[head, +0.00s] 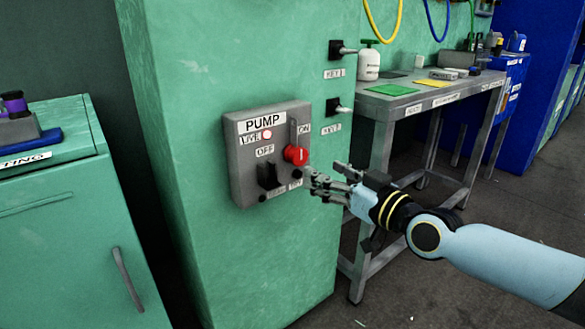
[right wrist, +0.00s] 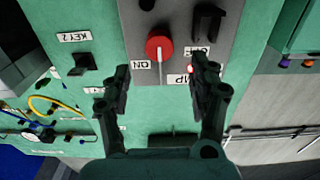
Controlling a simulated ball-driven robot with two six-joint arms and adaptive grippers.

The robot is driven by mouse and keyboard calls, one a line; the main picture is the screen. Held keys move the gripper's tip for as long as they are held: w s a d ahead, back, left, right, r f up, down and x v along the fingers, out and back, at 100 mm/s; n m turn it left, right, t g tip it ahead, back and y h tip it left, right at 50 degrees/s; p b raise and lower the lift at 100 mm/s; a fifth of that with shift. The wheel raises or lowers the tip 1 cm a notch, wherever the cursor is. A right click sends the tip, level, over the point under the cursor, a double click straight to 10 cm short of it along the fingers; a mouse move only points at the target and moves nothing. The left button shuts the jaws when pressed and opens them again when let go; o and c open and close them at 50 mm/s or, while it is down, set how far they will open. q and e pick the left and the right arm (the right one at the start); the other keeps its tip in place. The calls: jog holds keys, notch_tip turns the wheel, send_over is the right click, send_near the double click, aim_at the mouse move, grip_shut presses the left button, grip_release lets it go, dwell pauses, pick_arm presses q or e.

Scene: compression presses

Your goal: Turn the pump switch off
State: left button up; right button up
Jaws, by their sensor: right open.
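The grey pump box (head: 243,190) is mounted on the green cabinet, labelled PUMP, LIVE, OFF and ON. A small red lamp (head: 267,135) shows beside LIVE. A red round knob (head: 296,155) with a pale mark sits by the ON label; a black switch (head: 270,178) sits below OFF. My right gripper (head: 322,181) is open and empty, just right of the box. In the right wrist view, the red knob (right wrist: 159,46) lies ahead between the open fingers (right wrist: 162,70), apparently untouched; the black switch (right wrist: 208,22) is right of it. My left gripper is out of view.
Two black key switches, the upper (head: 341,49) and the lower (head: 338,106), stick out right of the box. A grey workbench (head: 440,94) with a white bottle (head: 369,62) stands behind my right arm. A green cabinet (head: 70,215) is at the left.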

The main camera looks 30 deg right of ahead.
aim_at(301, 160)
jog(key=w+b, duration=0.1)
jog(key=w, duration=0.2)
jog(key=shift+w+a+f, duration=0.1)
jog(key=shift+w+f, duration=0.05)
jog(key=shift+w, duration=0.25)
jog(key=w+b, duration=0.1)
jog(key=w, duration=0.3)
jog(key=shift+a, duration=0.15)
jog(key=shift+w, duration=0.55)
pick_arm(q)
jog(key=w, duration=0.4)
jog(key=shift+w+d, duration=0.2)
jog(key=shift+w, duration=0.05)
pick_arm(e)
grip_shut()
